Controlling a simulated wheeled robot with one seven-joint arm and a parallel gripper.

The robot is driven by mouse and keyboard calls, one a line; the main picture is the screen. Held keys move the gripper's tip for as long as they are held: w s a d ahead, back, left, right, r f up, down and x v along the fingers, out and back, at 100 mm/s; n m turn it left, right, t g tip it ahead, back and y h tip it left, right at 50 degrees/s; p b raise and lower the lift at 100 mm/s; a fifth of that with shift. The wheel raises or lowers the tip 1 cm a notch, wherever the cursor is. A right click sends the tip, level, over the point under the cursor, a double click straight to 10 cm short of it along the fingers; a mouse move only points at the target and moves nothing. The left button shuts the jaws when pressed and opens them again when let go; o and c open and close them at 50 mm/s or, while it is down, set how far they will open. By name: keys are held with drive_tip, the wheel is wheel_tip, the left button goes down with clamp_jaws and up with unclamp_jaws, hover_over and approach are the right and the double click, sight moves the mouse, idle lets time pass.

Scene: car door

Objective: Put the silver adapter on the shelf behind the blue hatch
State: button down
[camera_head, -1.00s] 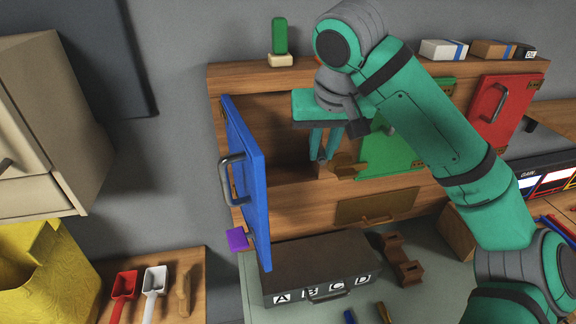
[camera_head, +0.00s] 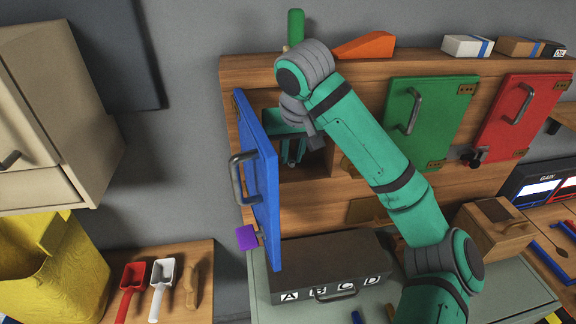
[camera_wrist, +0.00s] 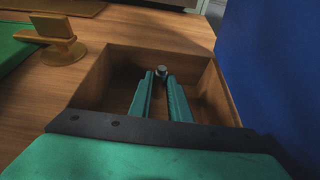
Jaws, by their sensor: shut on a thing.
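The blue hatch (camera_head: 262,180) stands swung open on the left of the wooden cabinet, its grey handle on the outer face. It also shows at the right of the wrist view (camera_wrist: 275,60). Behind it is an open wooden compartment (camera_wrist: 205,95). My gripper (camera_head: 292,155) is in the compartment's opening, fingers pointing inward. In the wrist view, its fingers (camera_wrist: 161,85) are shut on the small silver adapter (camera_wrist: 161,71), held at their tips. The adapter is not discernible in the head view, and I cannot tell whether it touches the shelf.
A green hatch (camera_head: 418,120) and a red hatch (camera_head: 520,115) are closed to the right. A brass latch (camera_wrist: 64,48) sticks out beside the compartment. A black case (camera_head: 330,268) lies below. A purple block (camera_head: 247,237) sits by the blue hatch's lower edge.

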sight(287, 177)
drive_tip(key=shift+w+a+f, duration=0.35)
drive_tip(key=shift+w+f, duration=0.15)
drive_tip(key=shift+f, duration=0.1)
drive_tip(key=x, duration=0.4)
drive_tip(key=shift+s+a, duration=0.1)
drive_tip(key=shift+s, duration=0.1)
drive_tip(key=shift+s+a+f, duration=0.1)
drive_tip(key=shift+a+f, duration=0.05)
drive_tip(key=shift+a, duration=0.05)
drive_tip(key=shift+d+f, duration=0.15)
drive_tip(key=shift+d, duration=0.4)
drive_tip(key=c, duration=1.7)
unclamp_jaws()
drive_tip(key=shift+s+a, duration=0.1)
drive_tip(key=shift+a, duration=0.1)
drive_tip(key=shift+o, duration=0.2)
